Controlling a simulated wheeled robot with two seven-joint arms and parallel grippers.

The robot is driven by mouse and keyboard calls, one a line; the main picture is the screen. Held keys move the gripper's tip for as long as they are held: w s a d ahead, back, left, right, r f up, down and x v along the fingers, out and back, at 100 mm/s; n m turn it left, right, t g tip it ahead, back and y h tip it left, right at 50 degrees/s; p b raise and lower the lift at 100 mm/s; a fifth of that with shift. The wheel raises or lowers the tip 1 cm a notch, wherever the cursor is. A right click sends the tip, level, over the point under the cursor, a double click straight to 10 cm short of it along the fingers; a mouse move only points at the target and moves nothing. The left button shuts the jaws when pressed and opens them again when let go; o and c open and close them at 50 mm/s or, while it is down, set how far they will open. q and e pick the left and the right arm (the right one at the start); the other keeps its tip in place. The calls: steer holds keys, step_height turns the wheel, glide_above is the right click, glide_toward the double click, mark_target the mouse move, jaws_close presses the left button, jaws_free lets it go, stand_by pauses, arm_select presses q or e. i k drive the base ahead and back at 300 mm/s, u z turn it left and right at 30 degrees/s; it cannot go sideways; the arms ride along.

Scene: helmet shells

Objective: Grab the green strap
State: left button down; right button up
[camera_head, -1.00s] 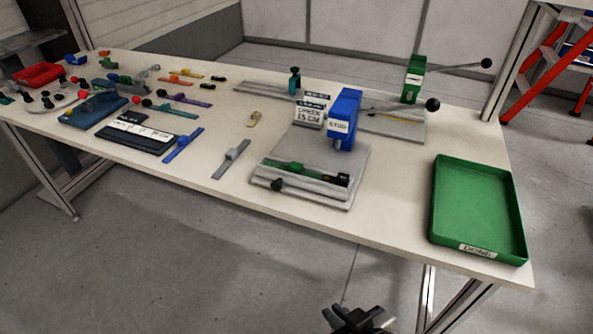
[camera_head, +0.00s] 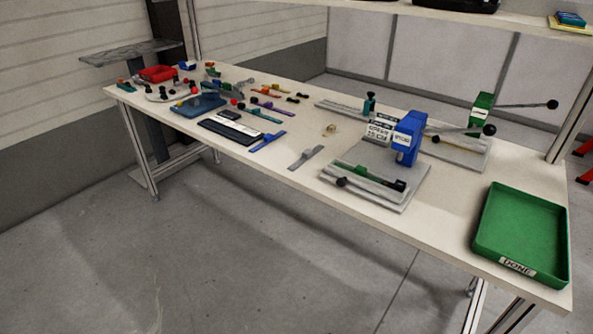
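A green strap (camera_head: 370,177) lies lengthwise along the front of the grey base (camera_head: 408,198) of a blue press (camera_head: 408,138). A dark piece sits at its right end and a black knob (camera_head: 341,182) is in front of its left end. A thinner teal-green strap (camera_head: 262,115) lies flat on the table farther left, among other coloured straps. Neither of my grippers is in view.
The long white table (camera_head: 300,185) also holds a green tray (camera_head: 520,235) labelled DONE at the right end, a green press (camera_head: 480,110) behind, a grey strap (camera_head: 305,157), a blue strap (camera_head: 267,141), and a red bin (camera_head: 158,73) at far left. Floor in front is clear.

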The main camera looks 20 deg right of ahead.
mark_target(358, 169)
steer(key=u, duration=0.75)
steer(key=i, duration=1)
steer(key=z, duration=1.6)
